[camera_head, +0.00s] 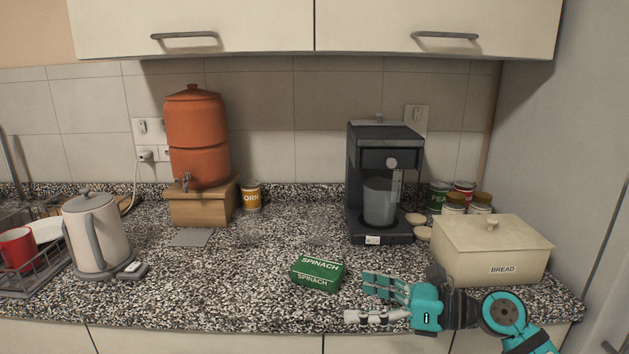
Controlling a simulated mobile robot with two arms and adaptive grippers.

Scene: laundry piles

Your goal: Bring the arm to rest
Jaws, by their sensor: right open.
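My right gripper (366,300) comes in from the lower right, in front of the bread box, over the counter's front edge. Its fingers point left and are spread apart, with nothing visible between them. A green spinach box (317,272) lies on the counter just left of the fingertips, apart from them. My left gripper is not in view.
A cream bread box (490,252) stands close behind my right arm. A black coffee machine (382,185) is at the back, with several cans (464,192) beside it. A white kettle (97,235) and dish rack (38,272) are left. The speckled counter (225,285) is clear centre-left.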

